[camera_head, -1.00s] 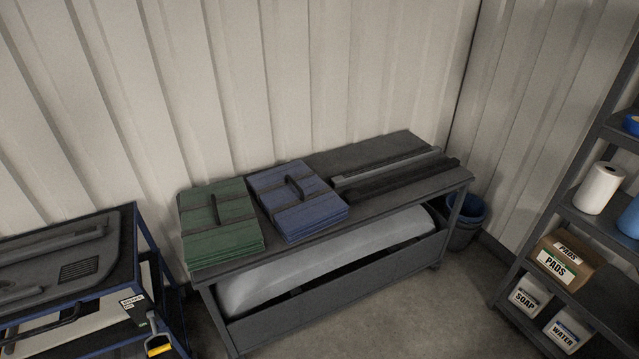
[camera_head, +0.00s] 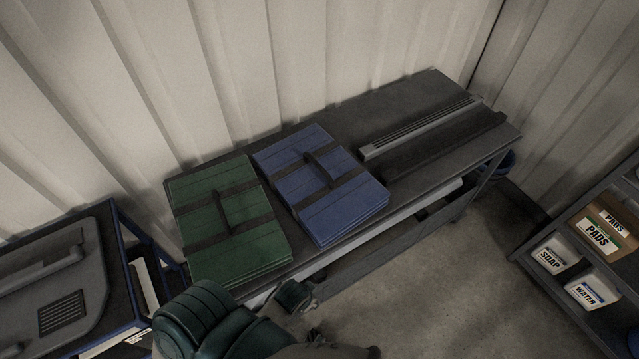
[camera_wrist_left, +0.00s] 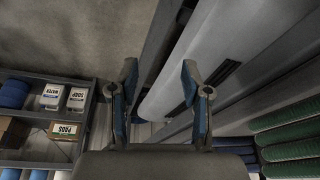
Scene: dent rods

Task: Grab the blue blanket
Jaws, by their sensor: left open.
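The blue blanket (camera_head: 320,185) is a folded, layered stack with dark straps and a black handle on top. It lies flat on the dark bench, right of the green blanket (camera_head: 228,220). My right gripper is not in view.
The bench (camera_head: 420,98) also carries grey metal rails (camera_head: 420,127) right of the blue blanket. A blue-framed cart (camera_head: 135,245) stands at the left. A shelf (camera_head: 560,290) with soap, water and pads boxes stands at the right. A corrugated wall is behind.

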